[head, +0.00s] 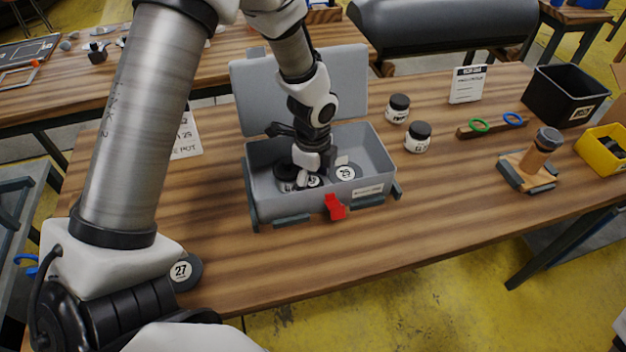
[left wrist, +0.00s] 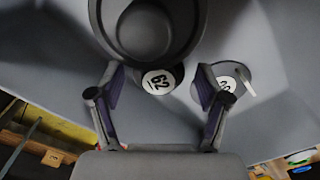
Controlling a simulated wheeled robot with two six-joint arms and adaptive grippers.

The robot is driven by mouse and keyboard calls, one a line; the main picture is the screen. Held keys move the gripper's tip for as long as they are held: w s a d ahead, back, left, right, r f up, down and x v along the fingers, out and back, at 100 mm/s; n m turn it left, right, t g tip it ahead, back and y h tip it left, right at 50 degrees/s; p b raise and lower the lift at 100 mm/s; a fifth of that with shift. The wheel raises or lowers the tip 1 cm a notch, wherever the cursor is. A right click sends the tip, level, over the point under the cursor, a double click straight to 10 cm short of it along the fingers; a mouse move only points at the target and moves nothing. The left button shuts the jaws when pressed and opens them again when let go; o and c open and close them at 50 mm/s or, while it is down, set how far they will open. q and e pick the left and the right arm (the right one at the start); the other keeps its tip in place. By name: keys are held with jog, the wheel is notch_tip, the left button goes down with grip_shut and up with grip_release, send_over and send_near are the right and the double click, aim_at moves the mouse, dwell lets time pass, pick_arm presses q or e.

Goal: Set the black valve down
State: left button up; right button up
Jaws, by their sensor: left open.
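A black round valve (head: 287,177) stands inside the open grey case (head: 262,204), on its left side, partly hidden by my arm. In the left wrist view, the valve (left wrist: 148,32) is a hollow dark cylinder at the top, just beyond the fingertips. My left gripper (head: 306,175) reaches down into the case beside the valve. In the left wrist view its fingers (left wrist: 158,78) are spread, with nothing clamped between them. A numbered disc (left wrist: 163,82) shows between the fingertips. My right gripper is not in view.
Another numbered disc (head: 346,172) lies in the case, and disc 27 (head: 187,271) lies on the table. The case has a red latch (head: 335,207) in front and a raised lid. Two black-lidded jars (head: 418,138) stand to its right. The front right tabletop is clear.

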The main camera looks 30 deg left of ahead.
aim_at(313, 181)
pick_arm(q)
notch_tip(313, 181, up, 12)
jog(key=shift+p, duration=0.35)
dwell(1.0)
